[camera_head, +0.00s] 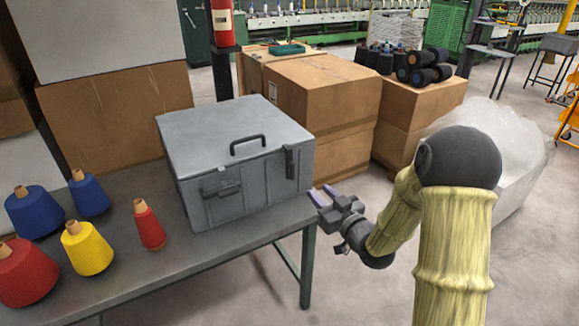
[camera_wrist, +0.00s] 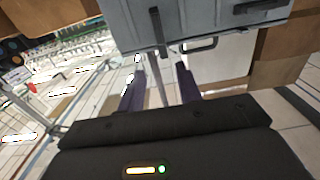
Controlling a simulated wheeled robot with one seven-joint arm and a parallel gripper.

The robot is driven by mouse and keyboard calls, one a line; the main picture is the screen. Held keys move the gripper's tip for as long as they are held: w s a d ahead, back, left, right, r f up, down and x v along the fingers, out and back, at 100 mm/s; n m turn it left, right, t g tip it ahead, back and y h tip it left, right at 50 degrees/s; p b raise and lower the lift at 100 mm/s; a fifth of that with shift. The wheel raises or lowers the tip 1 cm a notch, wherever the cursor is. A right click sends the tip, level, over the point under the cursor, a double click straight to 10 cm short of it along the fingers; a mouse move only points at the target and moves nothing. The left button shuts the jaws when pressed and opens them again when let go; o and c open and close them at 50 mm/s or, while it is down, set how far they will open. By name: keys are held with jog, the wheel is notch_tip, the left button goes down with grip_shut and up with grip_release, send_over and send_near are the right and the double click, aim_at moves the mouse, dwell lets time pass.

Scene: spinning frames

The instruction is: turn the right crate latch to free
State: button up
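The grey metal crate (camera_head: 245,200) sits on the table with its lid down. The right crate latch (camera_head: 290,163) is a dark bar near the right end of the front face, standing roughly upright. The other latch (camera_head: 221,190), further left, lies roughly level. My gripper (camera_head: 323,193) is right of the crate's lower right corner, apart from it, with its purple fingers spread and empty. In the wrist view the fingers (camera_wrist: 161,70) point towards the crate (camera_wrist: 200,22); the upright latch (camera_wrist: 157,30) lies just beyond the gap between them, and the level latch (camera_wrist: 258,6) is at top right.
The table (camera_head: 180,275) holds several yarn cones, including a small red one (camera_head: 149,224) left of the crate. A dark handle (camera_head: 248,143) stands on the lid. Cardboard boxes (camera_head: 320,100) stand behind, and a translucent sack (camera_head: 505,155) is behind my arm.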

aim_at(293, 167)
jog(key=x, duration=1.7)
jog(key=shift+w+a, duration=0.15)
jog(key=shift+a, duration=0.05)
grip_shut()
